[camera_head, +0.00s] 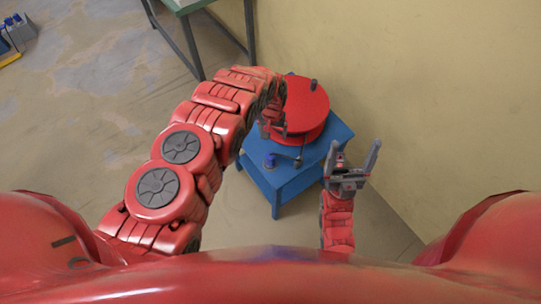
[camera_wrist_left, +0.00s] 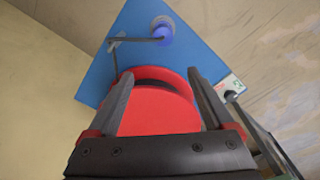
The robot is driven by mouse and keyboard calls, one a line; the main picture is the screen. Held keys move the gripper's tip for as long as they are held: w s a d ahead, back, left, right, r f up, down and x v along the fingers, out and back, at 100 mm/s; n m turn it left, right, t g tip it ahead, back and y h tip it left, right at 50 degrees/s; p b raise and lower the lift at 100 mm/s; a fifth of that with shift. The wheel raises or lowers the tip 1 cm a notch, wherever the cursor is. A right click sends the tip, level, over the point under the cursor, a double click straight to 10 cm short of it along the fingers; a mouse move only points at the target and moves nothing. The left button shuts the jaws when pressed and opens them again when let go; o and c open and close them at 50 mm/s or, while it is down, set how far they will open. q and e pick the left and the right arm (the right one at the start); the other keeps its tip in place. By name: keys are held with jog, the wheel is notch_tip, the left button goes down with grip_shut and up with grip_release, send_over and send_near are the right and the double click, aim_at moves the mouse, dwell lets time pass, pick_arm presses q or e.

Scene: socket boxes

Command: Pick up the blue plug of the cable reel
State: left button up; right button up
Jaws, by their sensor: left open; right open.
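The blue plug (camera_head: 269,161) sits on the front left corner of the blue stand (camera_head: 277,181), with a thin dark cable or rod beside it. The red cable reel (camera_head: 310,100) lies on the same stand behind it. My left gripper (camera_head: 274,131) is open and empty at the left side of the reel, partly hidden by my arm. In the left wrist view the plug (camera_wrist_left: 162,33) lies beyond the open fingertips (camera_wrist_left: 159,73), apart from them, and the reel (camera_wrist_left: 158,110) shows between the fingers. My right gripper (camera_head: 354,150) is open and empty, right of the stand.
A plain wall (camera_head: 430,90) stands close on the right. A green-topped table (camera_head: 186,5) with dark legs is at the back. Blue and yellow objects (camera_head: 17,35) lie on the floor at the far left. The floor (camera_head: 80,120) between is clear.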

pick_arm(q)
jog(key=shift+g, duration=0.4)
jog(key=f+b, duration=0.2)
jog(key=f, duration=0.1)
jog(key=s+f+b, duration=0.1)
jog(key=f+b, duration=0.2)
jog(key=f, duration=0.1)
jog(key=f+b, duration=0.2)
jog(key=f, duration=0.1)
jog(key=shift+s+a+f, duration=0.2)
jog(key=shift+s+f, duration=0.05)
jog(key=shift+f, duration=0.1)
jog(key=shift+w+f+b, duration=0.1)
jog(key=shift+f+b, duration=0.4)
jog(key=shift+b, duration=0.15)
jog(key=f+b, duration=0.2)
jog(key=f, duration=0.1)
jog(key=f+b, duration=0.1)
jog(key=b, duration=0.1)
jog(key=shift+a+f, duration=0.2)
jog(key=shift+a, duration=0.1)
jog(key=shift+f, duration=0.35)
jog(key=shift+w+r, duration=0.1)
jog(key=shift+c, duration=0.3)
